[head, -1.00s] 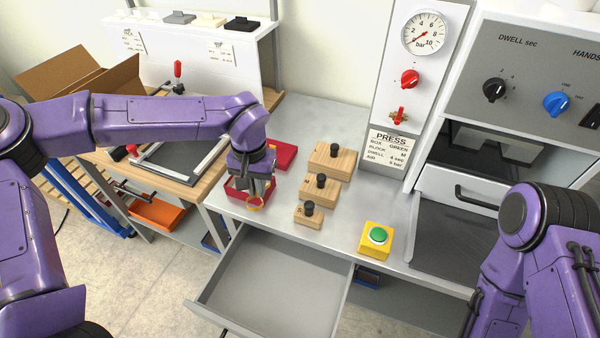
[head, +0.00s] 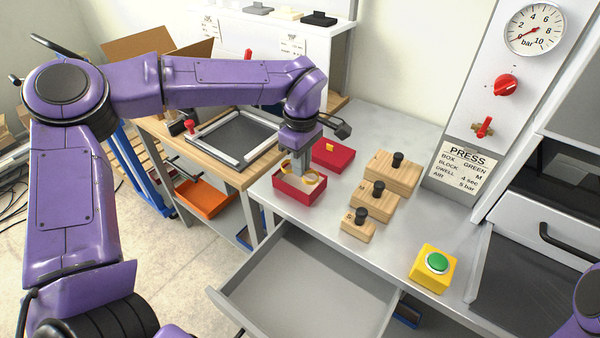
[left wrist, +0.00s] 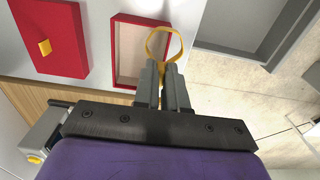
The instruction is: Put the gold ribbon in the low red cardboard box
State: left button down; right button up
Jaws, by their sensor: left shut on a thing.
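The low red cardboard box (head: 299,195) stands open at the left end of the grey bench; its pale inside shows in the left wrist view (left wrist: 126,58). My left gripper (head: 302,172) points down over the box. It is shut on the gold ribbon (head: 313,179), a thin loop. In the left wrist view the ribbon (left wrist: 181,48) sticks out past my fingertips (left wrist: 163,72), near the right wall of the box. I cannot tell whether the ribbon touches the box. My right gripper is out of view.
A red lid (head: 333,155) with a gold tab lies just behind the box. Wooden blocks with black knobs (head: 391,174) stand to the right, then a yellow box with a green button (head: 434,265). An open, empty drawer (head: 308,275) juts out in front.

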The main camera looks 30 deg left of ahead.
pick_arm(q)
send_over(301, 186)
notch_tip(301, 186, down, 5)
jog(key=shift+s+r+p, duration=0.1)
jog(key=shift+p, duration=0.3)
notch_tip(301, 186, down, 3)
jog(key=shift+r, duration=0.1)
jog(key=shift+f, duration=0.2)
jog(key=shift+f, duration=0.2)
jog(key=c, duration=1.2)
grip_release()
jog(key=shift+r, duration=0.15)
notch_tip(301, 186, up, 12)
jog(key=shift+r+b, duration=0.1)
jog(key=shift+b, duration=0.2)
